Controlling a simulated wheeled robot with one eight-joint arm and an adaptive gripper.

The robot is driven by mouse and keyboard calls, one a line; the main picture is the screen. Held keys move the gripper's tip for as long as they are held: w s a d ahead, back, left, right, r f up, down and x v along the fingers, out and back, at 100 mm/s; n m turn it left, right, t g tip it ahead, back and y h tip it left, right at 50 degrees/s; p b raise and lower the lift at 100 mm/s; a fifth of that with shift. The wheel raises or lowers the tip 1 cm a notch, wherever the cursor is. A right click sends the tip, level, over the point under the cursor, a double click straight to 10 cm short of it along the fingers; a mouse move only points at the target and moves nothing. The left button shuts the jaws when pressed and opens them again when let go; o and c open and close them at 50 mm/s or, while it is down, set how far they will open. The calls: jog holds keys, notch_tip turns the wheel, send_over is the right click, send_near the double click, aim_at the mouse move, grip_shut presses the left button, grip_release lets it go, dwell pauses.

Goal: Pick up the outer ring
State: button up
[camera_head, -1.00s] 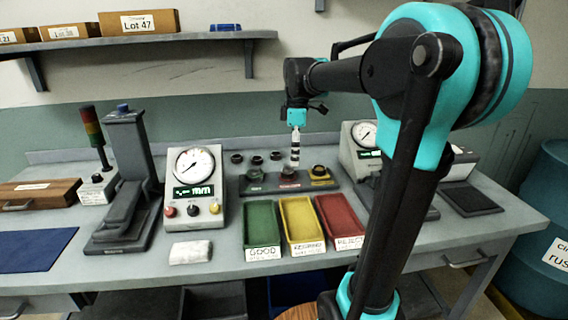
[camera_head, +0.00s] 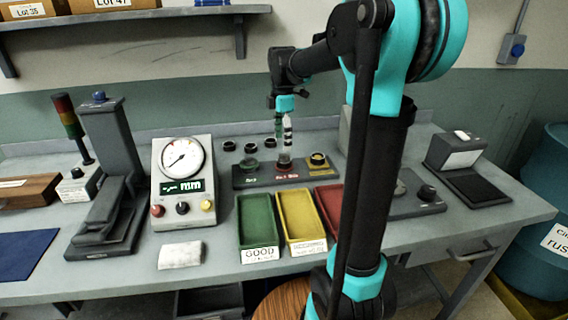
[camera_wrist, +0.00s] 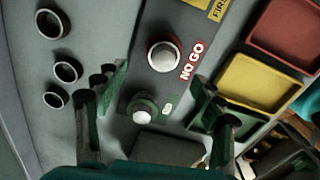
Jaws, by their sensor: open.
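I cannot tell which is the outer ring. My gripper (camera_head: 283,138) is open, fingers down, above the gauge block (camera_head: 242,181). In the wrist view my gripper (camera_wrist: 157,90) has the green GO plug (camera_wrist: 141,115) between its fingers in the picture, with no ring held.
The NO GO plug (camera_wrist: 163,56) stands on the block. Green (camera_head: 257,246), yellow (camera_head: 303,240) and red (camera_head: 327,200) trays lie in front. A dial gauge (camera_head: 183,180) and a press stand (camera_head: 112,170) stand left.

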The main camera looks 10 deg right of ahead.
aim_at(284, 155)
jog(key=shift+s+d+f, duration=0.1)
jog(key=shift+s+f, duration=0.05)
jog(key=shift+f, duration=1.65)
jog(key=shift+s+d+f, duration=0.1)
jog(key=shift+f, duration=1.65)
